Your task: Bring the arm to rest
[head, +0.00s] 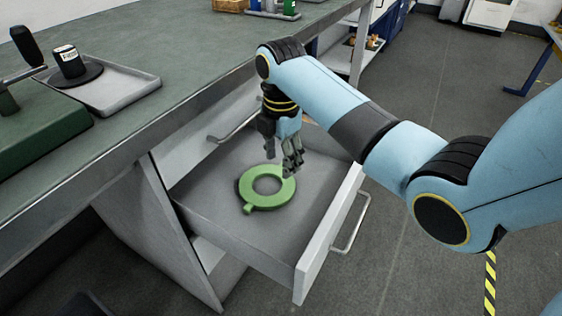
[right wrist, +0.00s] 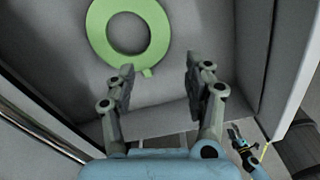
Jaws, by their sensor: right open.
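My right gripper (head: 292,160) hangs pointing down over the open drawer (head: 215,200), by the far side of a green ring (head: 245,188). In the right wrist view the two fingers (right wrist: 158,75) are spread apart with nothing between them. The green ring (right wrist: 97,35) lies flat on the drawer floor with its small tab, just beyond the fingertips in that view. My right arm reaches in from the right of the head view.
The drawer front (head: 328,235) with its bar handle stands pulled out from under the workbench (head: 190,70). On the bench are a grey tray (head: 112,92) with a dark round piece and a green block (head: 45,135). Open floor lies right of the drawer.

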